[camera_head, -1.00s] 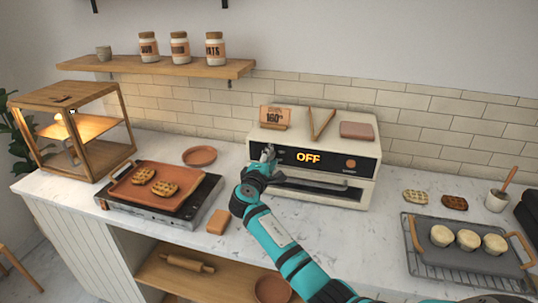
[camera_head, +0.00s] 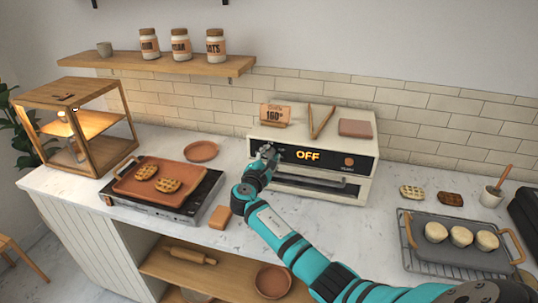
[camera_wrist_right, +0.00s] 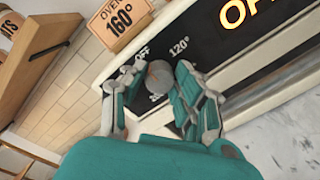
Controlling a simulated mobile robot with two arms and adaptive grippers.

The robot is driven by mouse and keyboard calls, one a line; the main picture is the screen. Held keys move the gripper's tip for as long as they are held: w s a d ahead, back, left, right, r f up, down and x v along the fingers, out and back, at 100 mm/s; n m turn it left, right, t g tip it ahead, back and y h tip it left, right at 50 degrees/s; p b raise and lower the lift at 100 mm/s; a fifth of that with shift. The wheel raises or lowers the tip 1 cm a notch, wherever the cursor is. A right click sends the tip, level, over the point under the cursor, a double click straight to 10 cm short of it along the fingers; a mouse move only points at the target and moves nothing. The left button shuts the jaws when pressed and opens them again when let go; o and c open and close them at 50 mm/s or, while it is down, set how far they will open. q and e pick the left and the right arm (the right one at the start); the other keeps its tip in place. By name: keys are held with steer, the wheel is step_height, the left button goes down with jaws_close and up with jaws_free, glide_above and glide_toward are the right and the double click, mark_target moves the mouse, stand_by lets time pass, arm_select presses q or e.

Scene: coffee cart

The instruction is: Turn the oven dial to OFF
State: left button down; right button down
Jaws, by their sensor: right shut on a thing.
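The oven (camera_head: 363,184) is a cream box on the marble counter with a black front panel. Its lit display (camera_head: 308,155) reads OFF in orange. The round grey dial (camera_wrist_right: 158,75) sits on the panel at the left of the display, with OFF and 120° printed around it in the wrist view. My right gripper (camera_head: 267,152) is at the dial, its fingers closed on both sides of it. In the head view the gripper hides the dial. The exact direction of the dial's pointer is hard to make out. My left gripper is in neither view.
A hot plate with a waffle tray (camera_head: 128,187) stands left; a cooling rack (camera_head: 412,258) stands right. The oven door handle (camera_head: 305,180) runs below the panel.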

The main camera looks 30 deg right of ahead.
stand_by(0.3)
steer(key=c, duration=1)
jaws_free()
steer(key=shift+a, duration=0.1)
steer(key=v, duration=1.2)
steer(key=shift+w, duration=0.1)
